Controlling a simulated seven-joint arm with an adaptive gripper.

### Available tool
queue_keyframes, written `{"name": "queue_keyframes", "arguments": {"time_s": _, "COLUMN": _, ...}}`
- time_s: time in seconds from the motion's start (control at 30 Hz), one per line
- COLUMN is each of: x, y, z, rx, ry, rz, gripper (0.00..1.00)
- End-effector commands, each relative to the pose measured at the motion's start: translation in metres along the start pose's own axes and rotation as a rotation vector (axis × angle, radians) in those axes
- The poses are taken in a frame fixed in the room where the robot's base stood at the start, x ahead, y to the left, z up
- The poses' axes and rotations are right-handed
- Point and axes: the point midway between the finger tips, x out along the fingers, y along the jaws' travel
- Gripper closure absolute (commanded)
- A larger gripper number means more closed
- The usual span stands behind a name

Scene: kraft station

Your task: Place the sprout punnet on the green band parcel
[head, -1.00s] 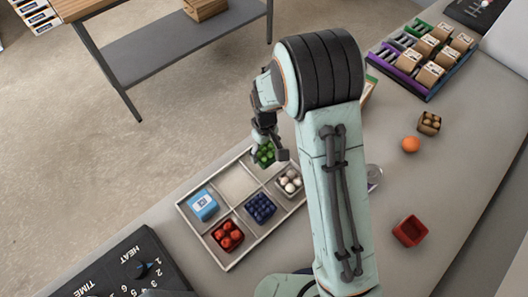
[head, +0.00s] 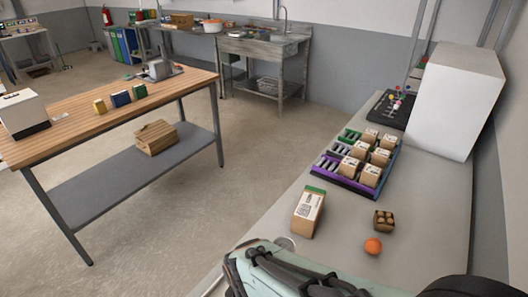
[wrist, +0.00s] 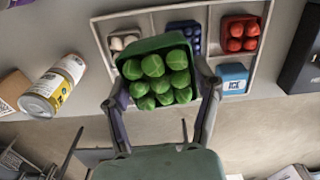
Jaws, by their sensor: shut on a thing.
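The sprout punnet (wrist: 158,78), a green tub filled with several green sprouts, is between the fingers of my gripper (wrist: 162,88) in the wrist view. My gripper is shut on it, and it is held above the counter. The head view does not show my gripper or the punnet now. The green band parcel (head: 307,214) stands on the counter in the head view, a brown box with a white label and a green band along its far top edge. The punnet is apart from it.
The divided tray (wrist: 262,12) holds white eggs or mushrooms (wrist: 123,40), a blueberry punnet (wrist: 185,37), a red punnet (wrist: 239,34) and a blue box (wrist: 234,78). A can (wrist: 52,86) lies left. An orange (head: 372,246), small crate (head: 384,220) and parcel rack (head: 357,165) stand near the parcel.

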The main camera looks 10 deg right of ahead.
Motion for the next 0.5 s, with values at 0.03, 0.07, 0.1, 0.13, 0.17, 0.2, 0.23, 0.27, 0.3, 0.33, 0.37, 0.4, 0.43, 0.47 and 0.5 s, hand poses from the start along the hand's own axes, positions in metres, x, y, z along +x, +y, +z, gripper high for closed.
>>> {"name": "queue_keyframes", "arguments": {"time_s": 0.03, "x": -0.007, "y": 0.005, "z": -0.009, "rx": -0.039, "ry": 0.005, "rz": 0.003, "gripper": 0.74}}
{"name": "queue_keyframes", "arguments": {"time_s": 0.07, "x": -0.011, "y": 0.009, "z": -0.013, "rx": -0.064, "ry": 0.005, "rz": 0.003, "gripper": 0.74}}
{"name": "queue_keyframes", "arguments": {"time_s": 0.1, "x": -0.017, "y": 0.016, "z": -0.019, "rx": -0.091, "ry": 0.004, "rz": 0.003, "gripper": 0.74}}
{"name": "queue_keyframes", "arguments": {"time_s": 0.13, "x": -0.022, "y": 0.023, "z": -0.023, "rx": -0.106, "ry": 0.004, "rz": 0.003, "gripper": 0.74}}
{"name": "queue_keyframes", "arguments": {"time_s": 0.17, "x": -0.027, "y": 0.031, "z": -0.027, "rx": -0.121, "ry": 0.004, "rz": 0.004, "gripper": 0.74}}
{"name": "queue_keyframes", "arguments": {"time_s": 0.2, "x": -0.034, "y": 0.043, "z": -0.032, "rx": -0.137, "ry": 0.004, "rz": 0.004, "gripper": 0.74}}
{"name": "queue_keyframes", "arguments": {"time_s": 0.23, "x": -0.039, "y": 0.054, "z": -0.035, "rx": -0.145, "ry": 0.003, "rz": 0.004, "gripper": 0.74}}
{"name": "queue_keyframes", "arguments": {"time_s": 0.27, "x": -0.044, "y": 0.066, "z": -0.037, "rx": -0.150, "ry": 0.004, "rz": 0.005, "gripper": 0.74}}
{"name": "queue_keyframes", "arguments": {"time_s": 0.3, "x": -0.051, "y": 0.084, "z": -0.038, "rx": -0.151, "ry": 0.003, "rz": 0.004, "gripper": 0.74}}
{"name": "queue_keyframes", "arguments": {"time_s": 0.33, "x": -0.056, "y": 0.098, "z": -0.038, "rx": -0.148, "ry": 0.001, "rz": 0.004, "gripper": 0.74}}
{"name": "queue_keyframes", "arguments": {"time_s": 0.37, "x": -0.061, "y": 0.113, "z": -0.037, "rx": -0.142, "ry": 0.002, "rz": 0.003, "gripper": 0.74}}
{"name": "queue_keyframes", "arguments": {"time_s": 0.4, "x": -0.067, "y": 0.133, "z": -0.033, "rx": -0.126, "ry": 0.000, "rz": 0.002, "gripper": 0.74}}
{"name": "queue_keyframes", "arguments": {"time_s": 0.43, "x": -0.070, "y": 0.147, "z": -0.029, "rx": -0.111, "ry": -0.001, "rz": 0.002, "gripper": 0.74}}
{"name": "queue_keyframes", "arguments": {"time_s": 0.47, "x": -0.073, "y": 0.161, "z": -0.024, "rx": -0.093, "ry": -0.001, "rz": 0.002, "gripper": 0.74}}
{"name": "queue_keyframes", "arguments": {"time_s": 0.5, "x": -0.076, "y": 0.178, "z": -0.017, "rx": -0.063, "ry": -0.001, "rz": 0.001, "gripper": 0.74}}
